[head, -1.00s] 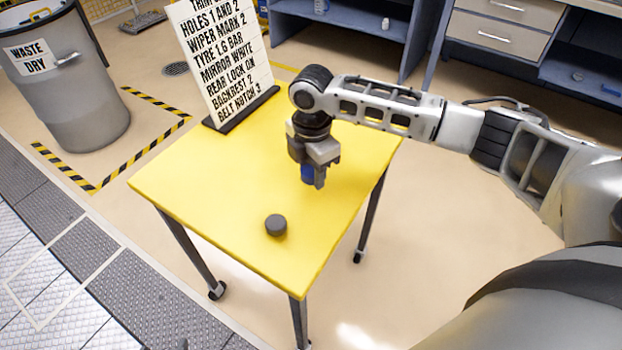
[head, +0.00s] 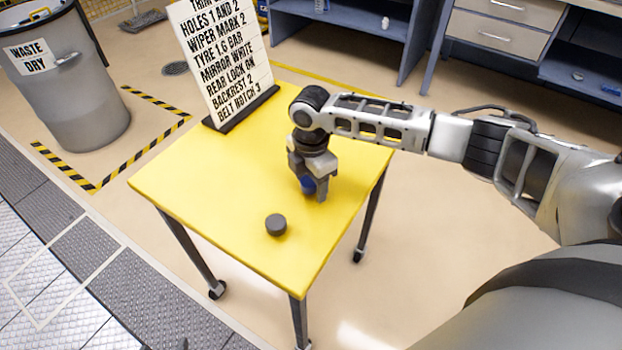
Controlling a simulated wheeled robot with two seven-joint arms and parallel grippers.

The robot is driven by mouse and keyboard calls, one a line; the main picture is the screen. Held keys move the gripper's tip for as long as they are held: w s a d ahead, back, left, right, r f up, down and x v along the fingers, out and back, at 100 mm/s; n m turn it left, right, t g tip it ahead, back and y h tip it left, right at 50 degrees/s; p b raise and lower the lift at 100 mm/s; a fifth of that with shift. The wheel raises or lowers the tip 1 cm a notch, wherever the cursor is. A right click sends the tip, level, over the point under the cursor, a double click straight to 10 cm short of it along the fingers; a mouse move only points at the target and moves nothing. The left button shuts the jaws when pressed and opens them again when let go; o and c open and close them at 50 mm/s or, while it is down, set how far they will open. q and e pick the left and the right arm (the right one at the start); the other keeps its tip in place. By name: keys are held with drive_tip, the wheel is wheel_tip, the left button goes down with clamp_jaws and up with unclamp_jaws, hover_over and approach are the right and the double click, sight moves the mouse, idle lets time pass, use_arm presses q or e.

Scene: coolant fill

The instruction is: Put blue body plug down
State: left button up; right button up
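The blue body plug (head: 308,186) is in my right gripper (head: 312,188), partly hidden by the fingers. The gripper points down over the right half of the yellow table (head: 215,190), and the plug is at or just above its top; I cannot tell whether it touches. My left gripper is not in view.
A dark grey round plug or cap (head: 276,225) lies on the table in front of my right gripper. A white sign with black text (head: 222,60) stands at the table's back left. The table's left part is clear. A grey waste bin (head: 75,90) stands on the floor at left.

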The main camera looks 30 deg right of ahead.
wheel_tip(320, 180, up, 12)
drive_tip(key=shift+r, duration=0.2)
idle(0.4)
idle(0.4)
